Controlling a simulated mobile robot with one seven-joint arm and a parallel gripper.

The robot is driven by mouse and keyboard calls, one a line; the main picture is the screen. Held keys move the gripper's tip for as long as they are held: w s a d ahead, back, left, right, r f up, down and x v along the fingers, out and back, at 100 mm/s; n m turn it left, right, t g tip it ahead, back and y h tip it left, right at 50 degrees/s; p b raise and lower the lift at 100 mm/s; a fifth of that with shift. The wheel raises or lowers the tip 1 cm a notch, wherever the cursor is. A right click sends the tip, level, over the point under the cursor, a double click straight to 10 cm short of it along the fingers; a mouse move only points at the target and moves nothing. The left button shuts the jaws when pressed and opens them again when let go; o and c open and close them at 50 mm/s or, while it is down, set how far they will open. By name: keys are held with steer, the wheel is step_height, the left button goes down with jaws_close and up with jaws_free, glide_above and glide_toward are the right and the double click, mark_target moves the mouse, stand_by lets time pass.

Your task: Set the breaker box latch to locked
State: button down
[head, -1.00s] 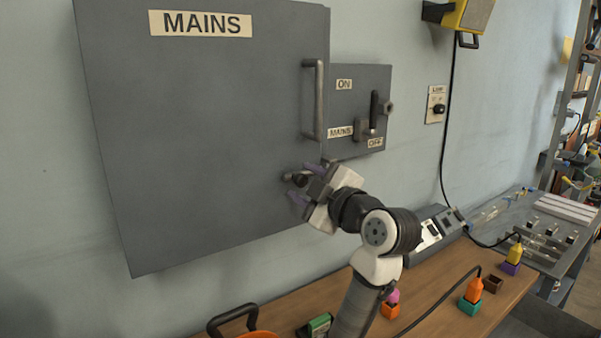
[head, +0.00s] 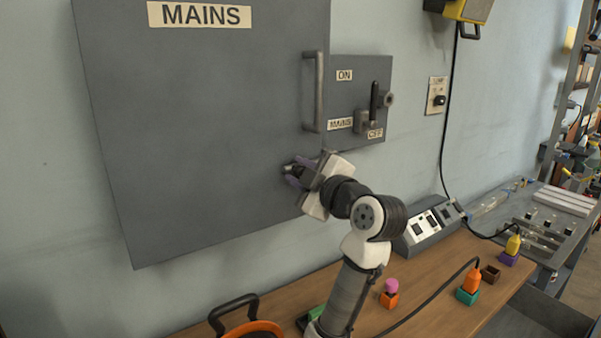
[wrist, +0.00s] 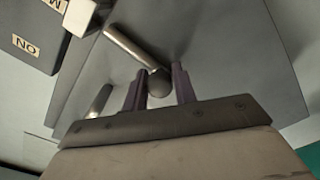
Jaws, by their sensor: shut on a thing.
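The breaker box (head: 200,120) is a large grey cabinet on the wall, labelled MAINS, with its door flush. Its latch sits low near the door's right edge, below the long vertical handle (head: 317,95). My gripper (head: 290,170) is at the latch and hides most of it in the head view. In the wrist view, my gripper (wrist: 161,84) has its two purple fingers shut on the latch's dark round knob (wrist: 159,84). A grey bar runs up and left from the knob. I cannot read the latch's setting.
A smaller grey switch box (head: 350,75) with a black lever and ON and OFF labels adjoins on the right. The wooden bench (head: 415,285) below holds a grey control unit (head: 430,230), coloured plugs and an orange item with a black handle (head: 245,325).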

steer(key=w+d, duration=0.2)
steer(key=d, duration=0.1)
steer(key=shift+b, duration=0.35)
steer(key=c, duration=1.2)
jaws_free()
steer(key=shift+d, duration=0.1)
steer(key=b+v, duration=0.4)
steer(key=v, duration=0.9)
steer(key=shift+s+d, duration=0.2)
steer(key=shift+s, duration=0.15)
